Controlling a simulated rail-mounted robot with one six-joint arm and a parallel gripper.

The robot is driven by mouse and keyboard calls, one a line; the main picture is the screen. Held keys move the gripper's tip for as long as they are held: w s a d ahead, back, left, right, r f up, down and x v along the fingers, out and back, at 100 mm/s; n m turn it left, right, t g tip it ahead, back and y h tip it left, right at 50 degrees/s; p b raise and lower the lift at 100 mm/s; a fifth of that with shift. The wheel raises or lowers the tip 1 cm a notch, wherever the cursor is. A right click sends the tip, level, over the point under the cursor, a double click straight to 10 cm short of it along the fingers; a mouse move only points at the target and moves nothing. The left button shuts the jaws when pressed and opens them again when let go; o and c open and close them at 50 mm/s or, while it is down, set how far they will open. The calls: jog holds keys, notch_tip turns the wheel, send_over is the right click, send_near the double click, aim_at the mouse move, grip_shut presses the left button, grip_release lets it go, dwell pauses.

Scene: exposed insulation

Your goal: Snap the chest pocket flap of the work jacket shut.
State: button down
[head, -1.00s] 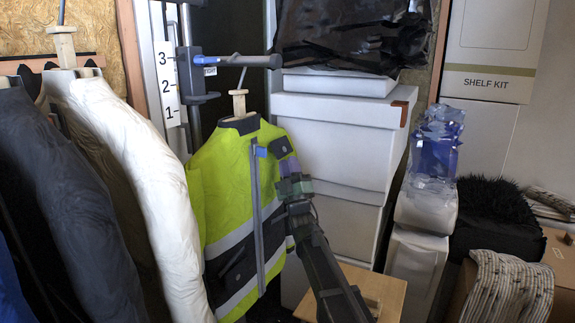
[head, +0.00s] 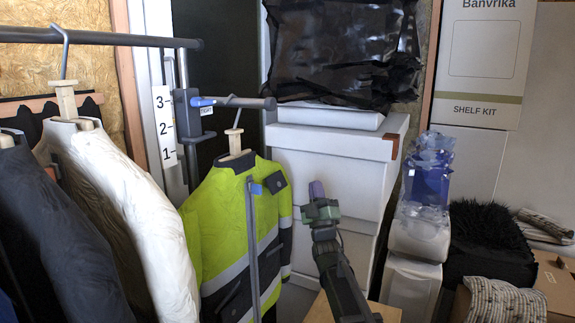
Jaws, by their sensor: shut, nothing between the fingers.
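The work jacket (head: 215,218) is bright yellow-green with grey bands and dark panels, and hangs on a wooden hanger. Its dark chest pocket flap (head: 277,181) shows at the upper right of the chest; whether its snap is closed cannot be made out. My gripper (head: 317,190) is shut and empty. It points up, to the right of the jacket and apart from it, at about the flap's height, in front of the white boxes.
A white puffy garment (head: 130,210) and dark ones hang at left. White stacked boxes (head: 330,165) stand behind my gripper. A wooden stool top (head: 325,308) lies below my arm.

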jog(key=w+d+r+m+g+h+p, duration=0.85)
jog(key=d+r+m+p, duration=0.5)
jog(key=p, duration=0.75)
jog(key=m+g+y+p, duration=0.2)
jog(key=m+g+y, duration=0.3)
jog(key=g+y, duration=0.8)
send_near(281, 188)
jog(key=shift+g+h, duration=0.35)
jog(key=shift+h, duration=0.4)
jog(key=b+x, duration=0.4)
jog(key=r+b+x, duration=0.1)
jog(key=b+x, duration=0.1)
jog(key=shift+w+a+f+b, duration=0.2)
jog(key=shift+a+b, duration=0.2)
jog(key=shift+a, duration=0.2)
jog(key=shift+w+a, duration=0.1)
jog(key=shift+a, duration=0.25)
jog(key=shift+f, duration=0.1)
